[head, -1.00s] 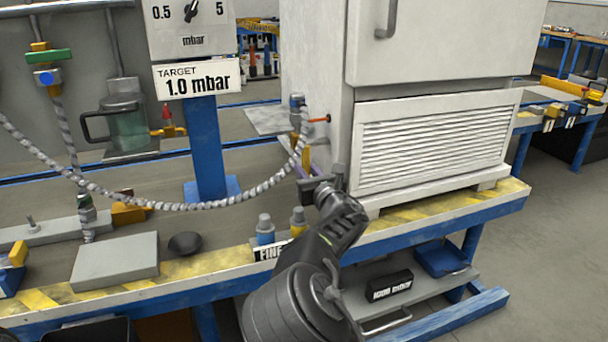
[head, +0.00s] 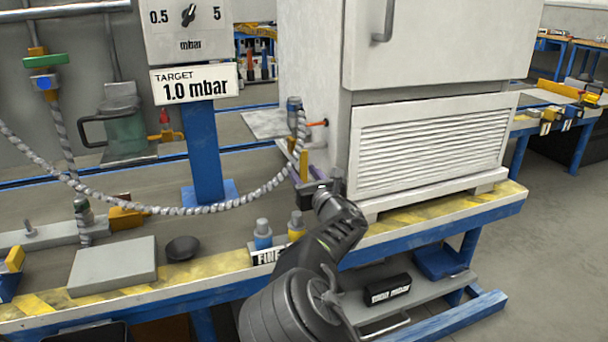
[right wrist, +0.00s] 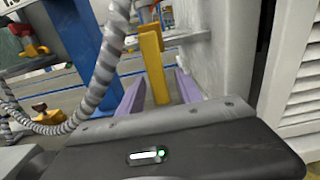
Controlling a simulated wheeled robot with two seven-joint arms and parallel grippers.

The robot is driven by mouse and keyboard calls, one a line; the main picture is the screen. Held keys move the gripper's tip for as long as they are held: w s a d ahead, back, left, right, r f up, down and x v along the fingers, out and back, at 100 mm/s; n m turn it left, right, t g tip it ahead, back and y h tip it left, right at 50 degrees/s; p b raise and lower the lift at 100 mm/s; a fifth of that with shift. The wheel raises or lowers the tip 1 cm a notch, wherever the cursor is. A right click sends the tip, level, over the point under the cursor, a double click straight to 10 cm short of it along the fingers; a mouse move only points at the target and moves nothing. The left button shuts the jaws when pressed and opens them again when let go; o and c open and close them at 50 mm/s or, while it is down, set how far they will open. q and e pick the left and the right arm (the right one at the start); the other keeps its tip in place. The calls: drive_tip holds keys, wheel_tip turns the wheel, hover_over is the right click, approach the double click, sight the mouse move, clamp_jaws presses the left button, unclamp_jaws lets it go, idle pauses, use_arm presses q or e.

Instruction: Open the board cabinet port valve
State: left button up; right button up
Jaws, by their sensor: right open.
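The cabinet (head: 315,60) is the large off-white box on the bench. On its left side a port valve with an upright yellow lever (head: 304,165) sits below the end of a grey ribbed hose (head: 262,195). The lever also shows in the right wrist view (right wrist: 152,62), upright. My right gripper (head: 314,178) is beside the cabinet's lower left edge. In the right wrist view its two purple fingers (right wrist: 160,78) are open, one on each side of the lever, with gaps visible. Whether the fingertips reach past the lever is hard to tell. My left gripper is not in view.
A blue post (head: 206,150) carries the "TARGET 1.0 mbar" sign (head: 194,84). Blue and yellow bottles (head: 263,235) stand near the bench's front edge beside my right arm. An orange-red knob (head: 318,123) sticks out above the lever. A grey block (head: 113,265) lies at left.

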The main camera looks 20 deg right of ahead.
drive_tip(key=s+p, duration=0.1)
drive_tip(key=s, duration=0.6)
drive_tip(key=shift+s+d, duration=0.25)
drive_tip(key=shift+s, duration=0.1)
